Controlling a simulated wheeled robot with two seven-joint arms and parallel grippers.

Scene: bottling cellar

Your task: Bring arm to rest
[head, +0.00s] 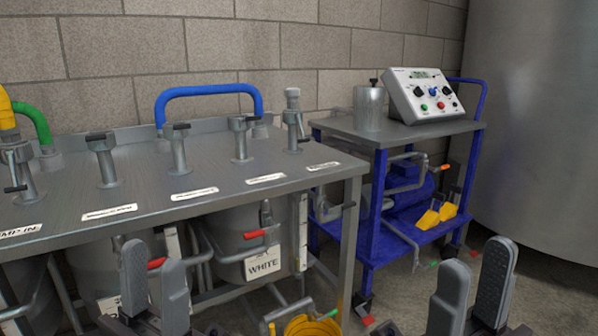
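My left gripper (154,287) is at the bottom left, in front of the metal bench. Its two grey fingers stand upright with a gap between them, and it looks open and empty. My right gripper (471,290) is at the bottom right, in front of the floor beside the cart. Its fingers are also apart with nothing between them. The lower parts of both grippers are cut off by the bottom edge of the picture.
A metal bench (225,188) with several valves and a blue hose (208,89) stands at left. Below it hangs a container labelled WHITE (263,264). A blue cart (375,205) carries a control box (421,95). A large tank (535,130) stands at right. A yellow coiled hose (312,326) is at the bottom.

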